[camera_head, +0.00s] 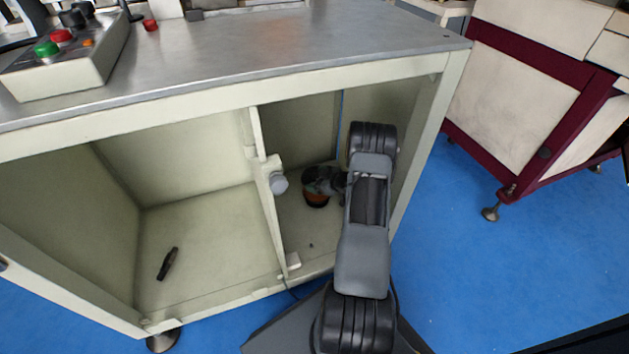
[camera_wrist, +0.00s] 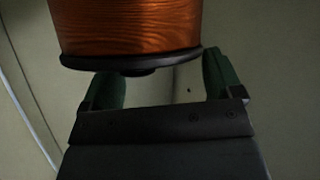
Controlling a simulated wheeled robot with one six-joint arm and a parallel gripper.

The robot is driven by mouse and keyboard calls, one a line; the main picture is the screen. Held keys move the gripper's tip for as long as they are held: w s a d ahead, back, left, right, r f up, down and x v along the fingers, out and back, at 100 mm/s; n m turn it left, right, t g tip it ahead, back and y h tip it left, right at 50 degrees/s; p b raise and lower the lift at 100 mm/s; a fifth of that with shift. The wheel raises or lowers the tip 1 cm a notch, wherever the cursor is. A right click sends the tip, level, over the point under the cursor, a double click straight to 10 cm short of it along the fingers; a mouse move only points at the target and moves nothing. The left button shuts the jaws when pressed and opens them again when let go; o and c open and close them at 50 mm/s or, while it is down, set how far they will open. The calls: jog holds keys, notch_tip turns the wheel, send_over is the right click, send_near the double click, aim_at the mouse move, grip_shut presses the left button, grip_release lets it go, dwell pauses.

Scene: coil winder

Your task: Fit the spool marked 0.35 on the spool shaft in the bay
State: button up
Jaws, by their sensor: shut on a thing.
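A copper-wound spool (camera_head: 316,201) with a dark flange is inside the right-hand bay (camera_head: 300,238) of the cabinet. In the wrist view the spool (camera_wrist: 130,30) fills the top, its orange winding above a black flange with a small dark hub below. My gripper (camera_head: 324,184) is in the bay, shut on the spool; in the wrist view its green fingers (camera_wrist: 164,78) stand either side of the flange. No 0.35 marking is readable. I cannot make out the spool shaft in either view.
A divider (camera_head: 262,150) with a grey round part (camera_head: 279,183) stands just left of the spool. The left bay holds a small dark tool (camera_head: 167,264) on its floor. The metal top (camera_head: 260,45) lies above, carrying a control box (camera_head: 75,62).

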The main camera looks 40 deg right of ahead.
jog(key=shift+f+b, duration=1.35)
jog(key=shift+f, duration=0.5)
